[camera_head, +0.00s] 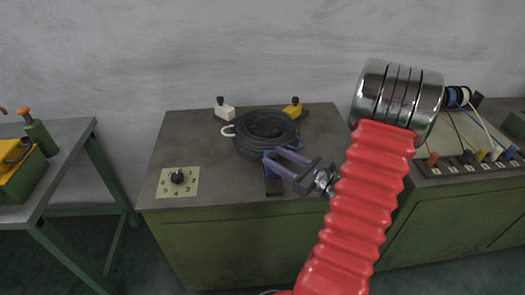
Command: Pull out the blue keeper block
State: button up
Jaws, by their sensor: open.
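A white block (224,111) and a yellow block (292,109), each with a black knob, stand behind the disc. A numbered dial (177,182) is at front left. A side table (60,150) stands left.

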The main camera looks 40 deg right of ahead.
jog(key=shift+w+a, duration=0.2)
jog(key=shift+w, duration=0.8)
jog(key=shift+w+a, duration=0.15)
jog(key=shift+w, duration=0.9)
jog(key=shift+w+a, duration=0.2)
jog(key=shift+w, duration=0.8)
jog(key=shift+c, duration=0.3)
grip_shut()
